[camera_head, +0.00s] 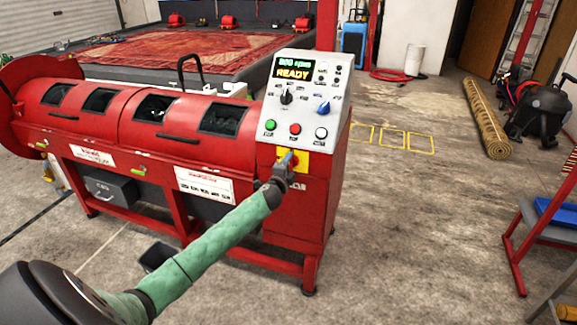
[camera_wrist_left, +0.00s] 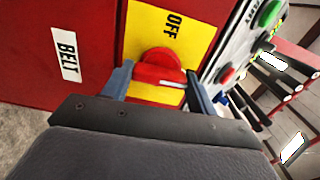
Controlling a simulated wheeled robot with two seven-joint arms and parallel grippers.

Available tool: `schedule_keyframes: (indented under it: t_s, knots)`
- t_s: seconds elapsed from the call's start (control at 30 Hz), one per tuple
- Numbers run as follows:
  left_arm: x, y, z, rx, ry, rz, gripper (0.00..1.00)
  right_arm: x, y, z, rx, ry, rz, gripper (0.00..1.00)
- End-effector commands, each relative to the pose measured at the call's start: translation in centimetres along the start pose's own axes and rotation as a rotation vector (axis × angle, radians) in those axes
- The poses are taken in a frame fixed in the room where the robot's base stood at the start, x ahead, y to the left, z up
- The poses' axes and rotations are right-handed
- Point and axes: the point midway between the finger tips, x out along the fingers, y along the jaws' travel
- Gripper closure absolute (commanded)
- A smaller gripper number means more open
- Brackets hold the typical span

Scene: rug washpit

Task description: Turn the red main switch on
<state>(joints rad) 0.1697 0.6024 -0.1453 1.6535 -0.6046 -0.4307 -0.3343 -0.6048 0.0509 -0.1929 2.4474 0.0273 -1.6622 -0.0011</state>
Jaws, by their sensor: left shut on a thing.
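The red main switch (camera_wrist_left: 160,68) is a round red knob with a raised grip bar, on a yellow plate (camera_wrist_left: 190,20) marked OFF, in the left wrist view. In the head view the yellow plate (camera_head: 301,156) is on the front of the red machine's control cabinet, mostly behind my gripper. My left gripper (camera_head: 287,164) is at the plate, and its two fingers (camera_wrist_left: 157,82) stand on either side of the red knob, shut on it. Any other marking on the plate is hidden. My right gripper is not in view.
The control panel (camera_head: 299,100) above the switch shows READY and carries a green, a red and a white button and knobs. A rolled rug (camera_head: 486,118) and a red-framed stand (camera_head: 520,240) are at the right. The floor between is clear.

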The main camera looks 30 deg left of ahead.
Motion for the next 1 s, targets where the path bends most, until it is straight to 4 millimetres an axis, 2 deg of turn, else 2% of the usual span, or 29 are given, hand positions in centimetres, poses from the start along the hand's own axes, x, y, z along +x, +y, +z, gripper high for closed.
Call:
schedule_keyframes:
  t_s: [0.67, 0.7, 0.77, 1.0]
  knots:
    - [-0.04, 0.14, -0.09, 0.056, 0.001, 0.001, 0.65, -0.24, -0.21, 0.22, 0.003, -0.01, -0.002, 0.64]
    - [-0.04, 0.14, -0.09, 0.056, 0.001, 0.001, 0.34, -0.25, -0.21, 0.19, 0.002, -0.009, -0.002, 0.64]
    - [-0.03, 0.13, -0.08, 0.056, 0.001, 0.001, 0.22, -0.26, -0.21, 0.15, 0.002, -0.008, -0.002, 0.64]
    - [-0.02, 0.07, -0.04, 0.055, 0.0, 0.001, 0.2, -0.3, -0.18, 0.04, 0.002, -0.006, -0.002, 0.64]
